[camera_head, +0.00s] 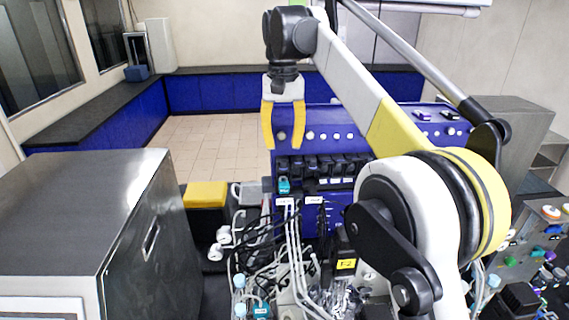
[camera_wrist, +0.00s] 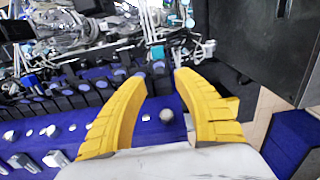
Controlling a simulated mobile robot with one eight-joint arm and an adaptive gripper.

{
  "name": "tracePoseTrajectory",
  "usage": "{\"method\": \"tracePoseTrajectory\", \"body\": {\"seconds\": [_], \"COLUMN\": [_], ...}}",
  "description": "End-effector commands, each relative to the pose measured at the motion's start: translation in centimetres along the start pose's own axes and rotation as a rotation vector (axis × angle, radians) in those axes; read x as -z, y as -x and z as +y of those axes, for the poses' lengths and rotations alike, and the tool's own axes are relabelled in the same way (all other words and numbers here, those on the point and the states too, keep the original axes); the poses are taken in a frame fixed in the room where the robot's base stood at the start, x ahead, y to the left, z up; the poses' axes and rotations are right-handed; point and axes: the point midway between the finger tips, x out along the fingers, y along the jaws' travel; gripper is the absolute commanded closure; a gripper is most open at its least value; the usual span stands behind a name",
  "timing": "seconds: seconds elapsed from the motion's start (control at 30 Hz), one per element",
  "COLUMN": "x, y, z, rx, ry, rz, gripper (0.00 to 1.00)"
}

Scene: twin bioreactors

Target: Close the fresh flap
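My gripper (camera_head: 283,140) hangs pointing down in front of the blue bioreactor panel (camera_head: 345,120). Its two yellow fingers are apart with nothing between them. The wrist view also shows my gripper (camera_wrist: 161,80) open above the blue panel (camera_wrist: 150,132), with a round grey knob (camera_wrist: 166,115) between the fingers. A row of black pump heads (camera_head: 325,165) runs along the panel below my gripper. A teal part (camera_head: 284,186) sits under the row's left end, and a teal part also shows beyond the fingertips (camera_wrist: 157,52). I cannot tell which piece is the fresh flap or how it stands.
Tubes and cables (camera_head: 285,250) crowd the area below the pumps. A grey metal cabinet (camera_head: 85,220) stands at the left, and a yellow-topped box (camera_head: 205,194) beside it. A dark cabinet (camera_wrist: 265,45) is at the wrist view's right. Tiled floor (camera_head: 215,140) lies open behind.

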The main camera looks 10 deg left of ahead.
Motion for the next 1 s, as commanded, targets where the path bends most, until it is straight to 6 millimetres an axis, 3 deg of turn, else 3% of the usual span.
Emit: {"method": "tracePoseTrajectory", "body": {"seconds": [0.3,0.73,0.87,1.0], "x": [0.0,0.0,0.0,0.0], "y": [-4.6,-5.7,-5.7,-5.7], "z": [0.0,0.0,0.0,0.0], "rx": [0.0,0.0,0.0,0.0], "ry": [0.0,0.0,0.0,0.0], "rz": [0.001,0.001,0.001,0.001], "gripper": [0.64,0.64,1.0,1.0]}}
